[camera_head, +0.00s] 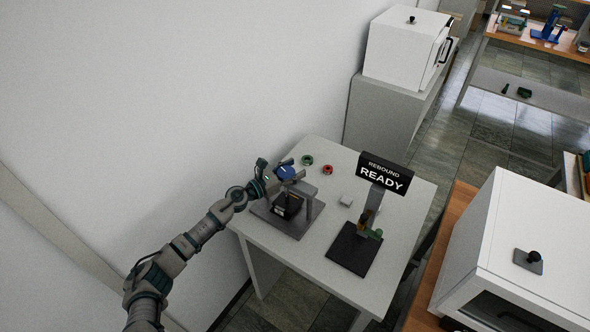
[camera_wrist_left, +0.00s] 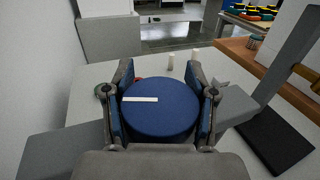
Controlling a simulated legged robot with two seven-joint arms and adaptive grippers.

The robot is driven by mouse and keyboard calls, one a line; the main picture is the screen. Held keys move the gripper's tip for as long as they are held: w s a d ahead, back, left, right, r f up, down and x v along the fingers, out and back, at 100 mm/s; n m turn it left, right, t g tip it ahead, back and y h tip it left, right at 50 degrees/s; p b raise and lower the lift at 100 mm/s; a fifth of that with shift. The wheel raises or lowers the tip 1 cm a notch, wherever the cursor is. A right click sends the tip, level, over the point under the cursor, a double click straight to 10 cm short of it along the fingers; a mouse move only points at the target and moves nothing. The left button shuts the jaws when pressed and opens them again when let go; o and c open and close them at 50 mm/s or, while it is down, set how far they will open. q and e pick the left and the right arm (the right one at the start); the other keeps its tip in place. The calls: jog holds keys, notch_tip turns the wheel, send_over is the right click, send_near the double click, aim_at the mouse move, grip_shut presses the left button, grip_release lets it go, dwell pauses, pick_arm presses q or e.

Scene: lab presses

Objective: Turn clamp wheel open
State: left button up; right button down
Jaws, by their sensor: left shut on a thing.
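The blue clamp wheel (camera_head: 286,172) sits on top of a grey clamp frame (camera_head: 313,207) on the white table. It has a white mark on its top, clear in the left wrist view (camera_wrist_left: 158,112). My left gripper (camera_head: 272,173) reaches it from the left. In the left wrist view its two fingers stand on either side of the wheel's rim, shut on it. A dark block (camera_head: 287,205) sits under the clamp frame. My right gripper is not in view.
A black sign reading "REBOUND READY" (camera_head: 385,177) stands over a dark base (camera_head: 354,249) to the right. A green ring (camera_head: 307,160) and a red ring (camera_head: 327,170) lie behind the clamp. A small pale block (camera_head: 346,200) lies between the stands. White cabinets stand behind and at right.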

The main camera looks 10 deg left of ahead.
pick_arm(q)
jog(key=shift+s+f, duration=0.1)
jog(key=shift+f, duration=0.35)
jog(key=o, duration=1)
jog(key=shift+a, duration=0.1)
jog(key=shift+s+a+r, duration=0.1)
jog(key=shift+s+r, duration=0.05)
jog(key=shift+r, duration=0.05)
jog(key=shift+s+a, duration=0.1)
jog(key=shift+a, duration=0.3)
jog(key=v, duration=1.1)
jog(key=shift+s+a, duration=0.25)
jog(key=shift+s, duration=0.05)
